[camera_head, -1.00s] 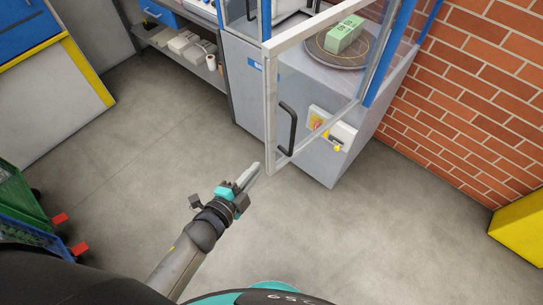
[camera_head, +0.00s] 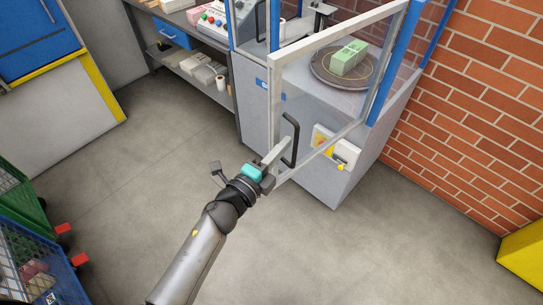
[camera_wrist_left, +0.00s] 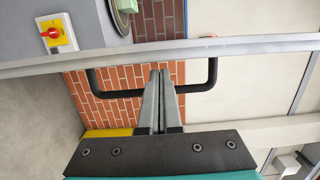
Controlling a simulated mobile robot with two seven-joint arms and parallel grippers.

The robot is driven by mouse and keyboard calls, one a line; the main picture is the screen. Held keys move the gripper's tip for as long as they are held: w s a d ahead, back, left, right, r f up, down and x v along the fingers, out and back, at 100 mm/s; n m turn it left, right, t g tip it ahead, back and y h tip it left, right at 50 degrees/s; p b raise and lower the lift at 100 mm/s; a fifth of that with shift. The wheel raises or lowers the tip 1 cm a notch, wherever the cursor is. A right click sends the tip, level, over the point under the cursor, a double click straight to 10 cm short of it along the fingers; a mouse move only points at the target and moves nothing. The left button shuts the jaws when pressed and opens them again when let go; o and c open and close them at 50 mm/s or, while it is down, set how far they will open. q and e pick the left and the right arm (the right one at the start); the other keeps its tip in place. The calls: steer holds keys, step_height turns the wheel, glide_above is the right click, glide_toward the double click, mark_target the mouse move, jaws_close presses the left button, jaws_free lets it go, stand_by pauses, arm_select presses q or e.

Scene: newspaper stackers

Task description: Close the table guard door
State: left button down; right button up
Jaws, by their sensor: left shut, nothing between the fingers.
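The table guard door (camera_head: 335,85) is a clear panel in a silver frame, standing swung out from the blue-posted machine. Its black handle (camera_head: 291,140) is on the free edge. My left gripper (camera_head: 284,146) is at the handle, fingers pointing at the door. In the left wrist view the shut, empty fingers (camera_wrist_left: 160,75) cross in front of the middle of the handle (camera_wrist_left: 200,88), and the silver door frame (camera_wrist_left: 240,46) runs behind. I cannot tell whether they touch the handle. My right gripper is not in view.
Inside the machine, a green-topped bundle (camera_head: 349,58) lies on a round turntable (camera_head: 325,71). A red and yellow switch (camera_head: 322,139) is on the grey cabinet. A brick wall (camera_head: 470,100) is at right, crates (camera_head: 40,255) at lower left. The floor between is clear.

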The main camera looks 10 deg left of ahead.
arm_select(q)
steer(key=shift+x, duration=1.05)
